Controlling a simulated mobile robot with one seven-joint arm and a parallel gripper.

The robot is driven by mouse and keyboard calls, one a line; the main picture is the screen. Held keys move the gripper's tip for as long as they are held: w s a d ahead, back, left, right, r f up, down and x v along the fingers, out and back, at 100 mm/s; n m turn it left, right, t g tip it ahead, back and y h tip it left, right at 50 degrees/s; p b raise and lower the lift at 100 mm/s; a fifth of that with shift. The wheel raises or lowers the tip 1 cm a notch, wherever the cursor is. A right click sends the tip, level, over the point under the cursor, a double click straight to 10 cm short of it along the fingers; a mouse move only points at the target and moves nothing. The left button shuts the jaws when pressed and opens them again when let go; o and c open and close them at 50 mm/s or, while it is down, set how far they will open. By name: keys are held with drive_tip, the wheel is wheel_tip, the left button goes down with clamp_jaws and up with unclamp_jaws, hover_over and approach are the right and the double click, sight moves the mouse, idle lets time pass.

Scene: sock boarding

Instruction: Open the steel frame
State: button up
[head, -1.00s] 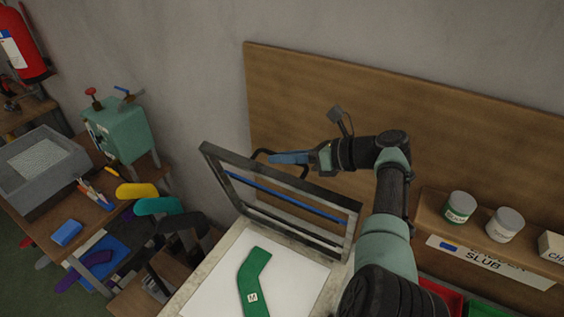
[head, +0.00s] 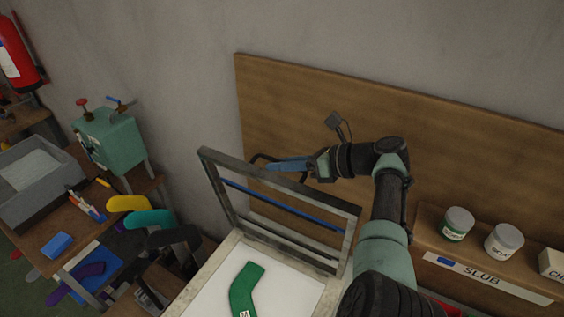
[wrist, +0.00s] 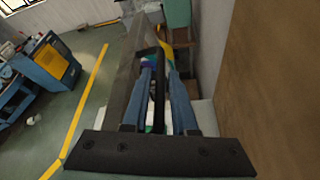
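The steel frame (head: 227,197) is a grey rectangle with a blue bar across it. It stands raised and steeply tilted at the back edge of the pale bed (head: 217,262). A green sock-shaped piece (head: 242,288) with a small white label lies flat on the bed. My gripper (head: 277,165) is at the frame's top bar, at its black handle (head: 257,157). In the wrist view, the blue fingers (wrist: 158,85) lie close on both sides of the dark handle bar (wrist: 157,105), apparently shut on it. The exact contact is partly hidden.
A wooden backboard (head: 400,130) stands close behind my arm. A shelf (head: 485,255) with two jars is at the right. Coloured sock forms (head: 150,218) stand left of the bed. A green machine (head: 110,135) and grey bin (head: 35,180) are further left.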

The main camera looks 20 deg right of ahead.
drive_tip(key=shift+r, duration=0.1)
drive_tip(key=b+v, duration=0.3)
drive_tip(key=v, duration=1)
drive_tip(key=shift+w, duration=0.1)
